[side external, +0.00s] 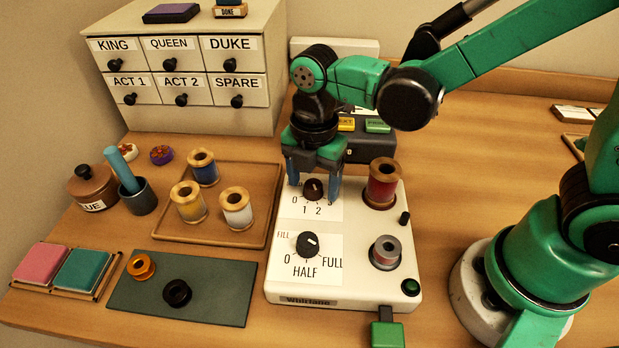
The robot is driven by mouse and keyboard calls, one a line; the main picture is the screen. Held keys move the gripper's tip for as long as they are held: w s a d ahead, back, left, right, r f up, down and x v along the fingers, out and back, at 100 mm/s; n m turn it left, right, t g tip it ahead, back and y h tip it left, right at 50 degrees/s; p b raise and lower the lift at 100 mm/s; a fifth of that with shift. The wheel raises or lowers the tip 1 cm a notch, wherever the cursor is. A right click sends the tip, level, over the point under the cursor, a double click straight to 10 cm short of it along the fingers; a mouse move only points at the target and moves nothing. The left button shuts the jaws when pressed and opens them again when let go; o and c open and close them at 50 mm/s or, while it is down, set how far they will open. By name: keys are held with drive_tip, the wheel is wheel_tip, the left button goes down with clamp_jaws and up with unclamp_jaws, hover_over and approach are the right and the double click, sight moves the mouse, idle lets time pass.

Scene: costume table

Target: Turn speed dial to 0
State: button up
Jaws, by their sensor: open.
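The white machine (345,292) stands at the middle of the table with two black dials on its face.
A red spool (382,185) and a grey bobbin (386,253) stand on the machine's right side, near a black peg (404,218) and green button (411,287). A spool tray (237,246) lies left. A drawer cabinet (190,115) stands behind.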

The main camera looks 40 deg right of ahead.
clamp_jaws()
idle(0.3)
drive_tip(key=m, duration=1.4)
drive_tip(key=shift+m, duration=1.9)
